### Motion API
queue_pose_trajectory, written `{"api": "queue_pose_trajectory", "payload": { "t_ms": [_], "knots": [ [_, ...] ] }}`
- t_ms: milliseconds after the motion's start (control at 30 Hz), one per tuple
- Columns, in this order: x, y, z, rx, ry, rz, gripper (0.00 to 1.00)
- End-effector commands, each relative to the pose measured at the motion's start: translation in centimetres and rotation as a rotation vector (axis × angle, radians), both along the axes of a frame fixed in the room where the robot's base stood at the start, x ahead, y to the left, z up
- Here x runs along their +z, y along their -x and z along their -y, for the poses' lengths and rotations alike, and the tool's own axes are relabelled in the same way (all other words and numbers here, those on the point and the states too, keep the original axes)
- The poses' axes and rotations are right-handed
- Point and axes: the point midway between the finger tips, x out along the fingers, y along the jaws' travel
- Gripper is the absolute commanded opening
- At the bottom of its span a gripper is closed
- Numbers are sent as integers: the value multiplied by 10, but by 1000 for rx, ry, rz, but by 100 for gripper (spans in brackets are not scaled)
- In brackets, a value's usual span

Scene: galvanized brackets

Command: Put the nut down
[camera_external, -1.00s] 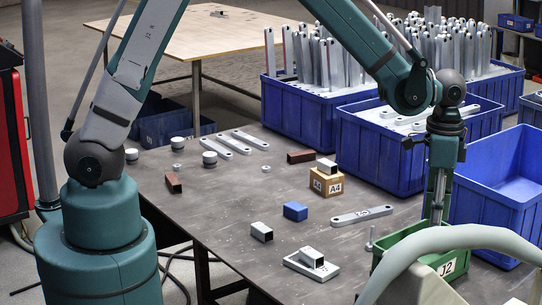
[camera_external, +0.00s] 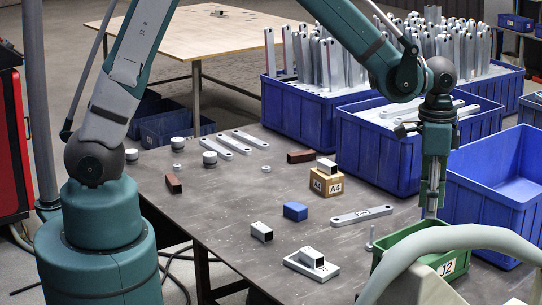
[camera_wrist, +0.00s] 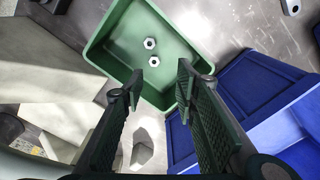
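My gripper (camera_external: 430,205) hangs over the green bin (camera_external: 393,258), which has a J2 label. In the wrist view, my gripper (camera_wrist: 160,78) has its two fingers apart with nothing between them. Two hex nuts, one nut (camera_wrist: 150,43) and a second nut (camera_wrist: 154,61), lie side by side on the floor of the green bin (camera_wrist: 95,50), beyond the fingertips. The external view hides the bin's inside. Two more small nut-like pieces, one (camera_external: 177,167) and another (camera_external: 266,169), lie on the table's far left part.
Blue bins stand beside the green bin, an empty one (camera_external: 512,190) on the right and one with brackets (camera_external: 380,155) behind. A pale curved machine part (camera_external: 450,238) is in front. A flat bracket (camera_external: 362,215), blue block (camera_external: 295,211) and wooden block (camera_external: 324,182) lie on the table.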

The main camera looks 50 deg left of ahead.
Motion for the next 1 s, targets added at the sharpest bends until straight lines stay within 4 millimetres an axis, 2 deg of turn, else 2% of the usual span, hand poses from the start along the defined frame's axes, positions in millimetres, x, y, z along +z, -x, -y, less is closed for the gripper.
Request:
{"api": "queue_pose_trajectory", "payload": {
  "t_ms": [500, 1000],
  "knots": [
    [84, 17, -92, 172, 58, 102, 30],
    [146, 56, -178, 343, 113, 207, 30]
  ]
}}
